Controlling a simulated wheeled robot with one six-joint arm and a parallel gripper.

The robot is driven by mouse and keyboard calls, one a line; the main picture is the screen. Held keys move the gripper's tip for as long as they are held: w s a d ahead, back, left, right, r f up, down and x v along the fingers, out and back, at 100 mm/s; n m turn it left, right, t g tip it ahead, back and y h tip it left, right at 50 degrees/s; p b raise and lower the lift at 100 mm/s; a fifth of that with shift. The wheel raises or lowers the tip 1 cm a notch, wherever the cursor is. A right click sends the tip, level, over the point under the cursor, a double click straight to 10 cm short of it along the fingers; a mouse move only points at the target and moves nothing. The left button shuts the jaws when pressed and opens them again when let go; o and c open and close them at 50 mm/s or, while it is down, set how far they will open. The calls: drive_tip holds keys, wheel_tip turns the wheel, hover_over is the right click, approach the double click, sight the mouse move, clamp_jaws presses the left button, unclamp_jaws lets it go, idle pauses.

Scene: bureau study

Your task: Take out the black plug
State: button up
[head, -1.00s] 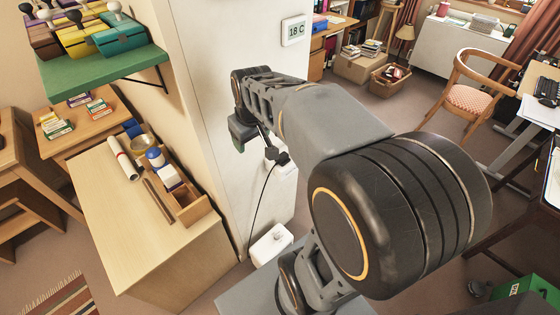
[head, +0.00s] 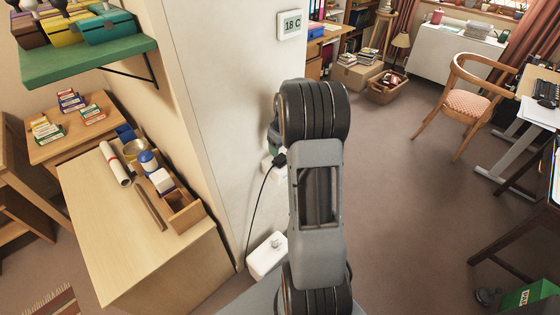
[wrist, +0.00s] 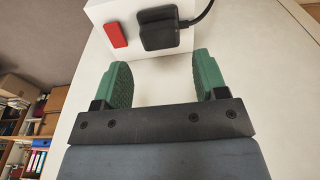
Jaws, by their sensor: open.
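The black plug (wrist: 158,30) sits in a white socket box (wrist: 105,13) on the wall, beside a red switch (wrist: 115,35). Its cable leaves to the upper right in the wrist view. In the head view the plug (head: 279,160) shows just left of my arm, its cable hanging down the wall. My gripper (wrist: 162,82) is open and empty, its two green fingers spread below the plug in the wrist view. The fingertips are apart from the plug, which lies beyond the gap between them. In the head view my arm hides most of the gripper.
A white box (head: 267,254) stands at the foot of the wall by the cable. A wooden cabinet (head: 120,235) with a tray and small items is at left, under a green shelf (head: 85,58). The floor to the right is open, up to a chair (head: 470,98).

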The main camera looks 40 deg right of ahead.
sight(280, 156)
drive_tip(key=shift+w+f+p, duration=0.15)
drive_tip(key=shift+f, duration=1.45)
drive_tip(key=shift+w+f+p, duration=0.15)
drive_tip(key=shift+f, duration=1.45)
drive_tip(key=shift+a, duration=0.1)
drive_tip(key=shift+c, duration=0.5)
drive_tip(key=c, duration=0.6)
